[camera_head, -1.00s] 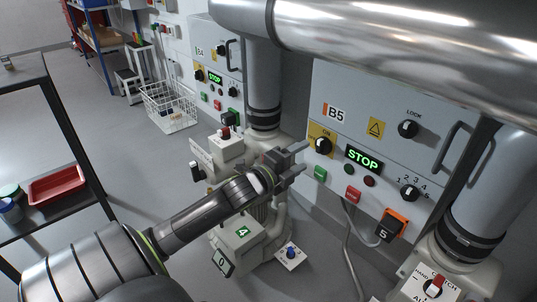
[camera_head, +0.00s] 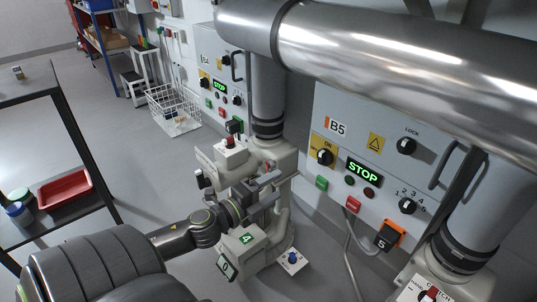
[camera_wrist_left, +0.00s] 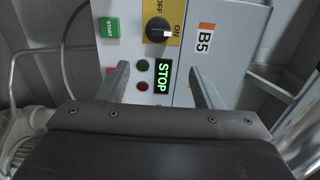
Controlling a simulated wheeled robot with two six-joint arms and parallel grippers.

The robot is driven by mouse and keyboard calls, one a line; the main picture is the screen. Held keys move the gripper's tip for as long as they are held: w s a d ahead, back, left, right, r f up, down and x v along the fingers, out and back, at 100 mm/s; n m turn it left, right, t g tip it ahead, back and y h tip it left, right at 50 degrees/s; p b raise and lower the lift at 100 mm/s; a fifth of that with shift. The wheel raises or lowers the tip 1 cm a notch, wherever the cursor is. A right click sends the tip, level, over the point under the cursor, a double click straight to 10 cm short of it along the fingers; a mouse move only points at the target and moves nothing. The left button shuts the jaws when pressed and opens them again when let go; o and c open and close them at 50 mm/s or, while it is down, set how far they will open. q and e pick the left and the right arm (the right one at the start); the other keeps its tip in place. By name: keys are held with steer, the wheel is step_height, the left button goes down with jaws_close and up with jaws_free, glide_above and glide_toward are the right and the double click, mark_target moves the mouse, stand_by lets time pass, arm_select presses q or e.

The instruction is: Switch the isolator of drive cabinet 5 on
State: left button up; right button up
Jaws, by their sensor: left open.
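Cabinet B5 (camera_head: 337,127) stands right of centre in the head view. Its isolator (camera_head: 325,157) is a black knob on a yellow ON/OFF plate, left of the green STOP display (camera_head: 362,172). In the left wrist view the isolator knob (camera_wrist_left: 156,29) sits beyond the fingers, its white pointer turned towards ON; the display (camera_wrist_left: 163,77) reads STOP between the fingers. My left gripper (camera_head: 277,184) is open and empty, apart from the panel, left of and below the isolator in the head view. Its two spread fingers (camera_wrist_left: 160,82) fill the lower wrist view. My right gripper is not in view.
A thick silver pipe (camera_head: 400,50) crosses above the cabinet, with an upright pipe (camera_head: 268,90) left of it. Pump 4 (camera_head: 246,239) stands beneath my gripper. Cabinet B4 (camera_head: 208,60) is farther back.

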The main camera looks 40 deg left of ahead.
arm_select(q)
steer(key=shift+s, duration=0.4)
stand_by(0.4)
